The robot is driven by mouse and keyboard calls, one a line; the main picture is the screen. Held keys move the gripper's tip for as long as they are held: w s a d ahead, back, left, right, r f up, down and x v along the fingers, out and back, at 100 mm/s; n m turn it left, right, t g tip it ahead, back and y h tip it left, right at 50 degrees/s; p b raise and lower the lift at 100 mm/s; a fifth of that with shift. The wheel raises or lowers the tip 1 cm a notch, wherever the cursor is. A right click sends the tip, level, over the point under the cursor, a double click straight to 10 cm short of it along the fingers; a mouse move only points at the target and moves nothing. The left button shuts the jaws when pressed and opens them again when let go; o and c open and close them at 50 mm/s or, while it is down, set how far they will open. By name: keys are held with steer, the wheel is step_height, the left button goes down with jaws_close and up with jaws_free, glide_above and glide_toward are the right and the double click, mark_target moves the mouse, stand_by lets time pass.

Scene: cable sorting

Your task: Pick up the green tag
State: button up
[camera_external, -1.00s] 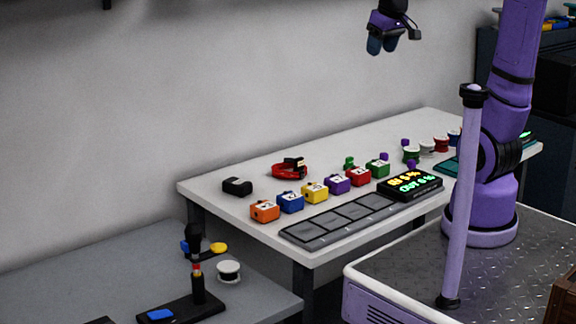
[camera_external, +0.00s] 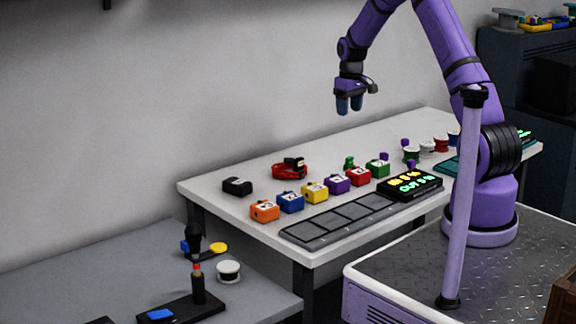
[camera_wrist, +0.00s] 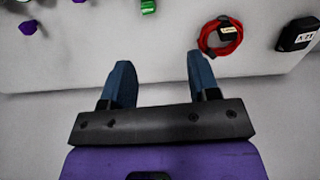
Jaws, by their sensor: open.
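A green block with a pale top (camera_external: 377,168) sits at the right end of a row of coloured blocks on the white table. A smaller green piece (camera_external: 349,162) lies just behind and left of it; it also shows at the top edge of the wrist view (camera_wrist: 148,6). I cannot tell for sure which is the green tag. My gripper (camera_external: 349,106) hangs in the air well above the back of the table, fingers down. In the wrist view, its blue fingers (camera_wrist: 160,72) are apart with nothing between them.
On the white table (camera_external: 225,195) are a red cable coil (camera_external: 290,169), a black box (camera_external: 237,187), a lit display (camera_external: 410,186), a grey sectioned tray (camera_external: 340,219) and several spools. A grey table (camera_external: 95,270) stands at lower left. The wall rises behind.

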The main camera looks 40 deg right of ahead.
glide_above(350, 157)
step_height(350, 157, down, 7)
steer(key=shift+g, duration=0.3)
step_height(350, 157, down, 6)
steer(key=shift+w+r, duration=0.1)
steer(key=shift+a+f, duration=0.15)
steer(key=shift+f, duration=2.5)
steer(key=c, duration=1)
